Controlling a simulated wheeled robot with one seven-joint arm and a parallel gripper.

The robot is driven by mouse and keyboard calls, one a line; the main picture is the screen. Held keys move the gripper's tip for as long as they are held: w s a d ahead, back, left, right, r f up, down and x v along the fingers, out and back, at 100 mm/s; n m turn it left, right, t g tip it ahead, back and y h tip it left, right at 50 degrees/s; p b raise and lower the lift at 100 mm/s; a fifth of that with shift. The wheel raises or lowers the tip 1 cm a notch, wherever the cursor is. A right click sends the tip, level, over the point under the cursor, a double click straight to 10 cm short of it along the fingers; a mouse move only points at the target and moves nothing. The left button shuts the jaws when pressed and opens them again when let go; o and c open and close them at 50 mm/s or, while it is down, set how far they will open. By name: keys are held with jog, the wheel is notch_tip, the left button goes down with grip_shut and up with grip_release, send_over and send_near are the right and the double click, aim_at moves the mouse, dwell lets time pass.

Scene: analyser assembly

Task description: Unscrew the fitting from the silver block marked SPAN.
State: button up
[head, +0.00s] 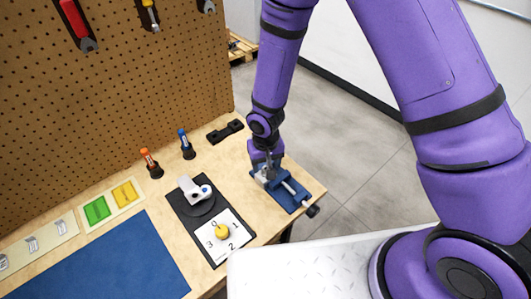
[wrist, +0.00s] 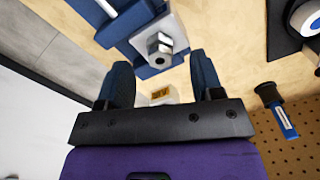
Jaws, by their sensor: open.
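A silver block (wrist: 178,30) sits in a blue vise (wrist: 128,20) in the wrist view, with a hex-shaped metal fitting (wrist: 160,46) on its face. In the head view the blue vise (head: 287,194) stands at the table's right end, and the block is mostly hidden by my gripper. My gripper (wrist: 162,72) is open, with its two blue fingers apart and nothing held. The fitting appears just beyond the fingertips, roughly between them; I see no contact. A small pale piece with an orange label (wrist: 160,92) shows between the fingers; its text is unreadable.
Left of the vise is a black plate (head: 181,205) with a white lever (head: 194,191) and a yellow knob (head: 221,231) on a numbered dial. Orange (head: 150,162) and blue (head: 186,143) upright tools and a black holder (head: 225,131) stand behind. A pegboard (head: 130,80) backs the table.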

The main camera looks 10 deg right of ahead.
jog(key=shift+f, duration=1.65)
jog(key=c, duration=1)
jog(key=shift+o, duration=0.2)
jog(key=n, duration=0.4)
jog(key=shift+n, duration=2)
